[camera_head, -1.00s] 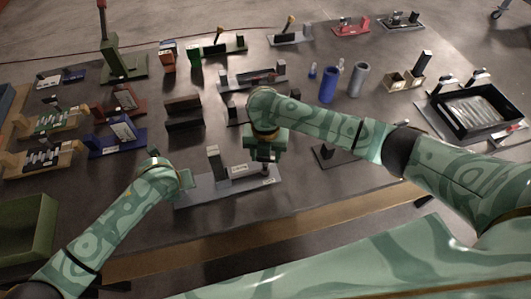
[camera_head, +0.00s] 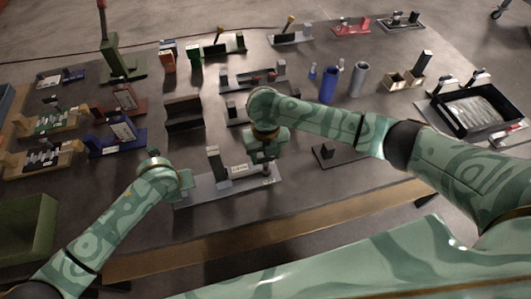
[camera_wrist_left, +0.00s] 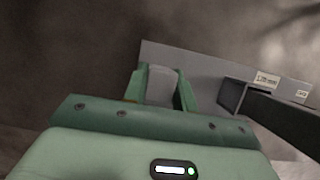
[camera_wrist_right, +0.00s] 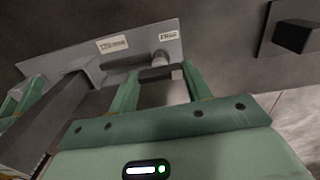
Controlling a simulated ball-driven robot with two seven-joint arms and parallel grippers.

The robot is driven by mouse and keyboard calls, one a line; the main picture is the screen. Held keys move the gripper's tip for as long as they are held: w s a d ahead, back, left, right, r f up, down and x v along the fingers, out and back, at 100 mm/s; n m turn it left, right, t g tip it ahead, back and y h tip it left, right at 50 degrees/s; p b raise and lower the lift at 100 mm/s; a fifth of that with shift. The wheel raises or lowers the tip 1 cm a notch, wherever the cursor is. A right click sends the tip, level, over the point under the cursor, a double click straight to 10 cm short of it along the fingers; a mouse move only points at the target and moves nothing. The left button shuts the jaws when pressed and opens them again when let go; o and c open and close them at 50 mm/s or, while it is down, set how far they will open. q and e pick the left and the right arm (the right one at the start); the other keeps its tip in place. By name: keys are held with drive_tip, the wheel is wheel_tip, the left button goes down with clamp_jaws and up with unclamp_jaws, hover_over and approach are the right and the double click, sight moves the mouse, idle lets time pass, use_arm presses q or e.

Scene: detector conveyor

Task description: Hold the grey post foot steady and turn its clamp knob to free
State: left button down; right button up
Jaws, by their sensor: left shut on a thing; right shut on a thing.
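The grey post foot (camera_head: 205,193) is a long flat plate on the table with an upright post (camera_head: 214,163) and white labels. My left gripper (camera_head: 184,185) is at its left end. In the left wrist view its fingers (camera_wrist_left: 158,90) are shut on a grey upright block (camera_wrist_left: 161,84) of the foot. My right gripper (camera_head: 267,168) points down at the foot's right end. In the right wrist view its fingers (camera_wrist_right: 160,85) are around the small, light grey clamp knob (camera_wrist_right: 159,59), with a dark part close to it. The knob is mostly hidden in the head view.
A dark plate with a small block (camera_head: 326,150) lies right of the foot. A dark stepped block (camera_head: 183,113) and more fixtures stand behind. A black tray (camera_head: 475,108) is at the right, a green bin (camera_head: 27,228) at the left. The table's front edge is close.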

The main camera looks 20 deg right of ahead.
drive_tip(key=o, duration=1)
wheel_tip(320, 180, up, 12)
use_arm(q)
drive_tip(key=c, duration=1)
unclamp_jaws()
drive_tip(key=shift+c, duration=0.2)
drive_tip(key=shift+r, duration=0.1)
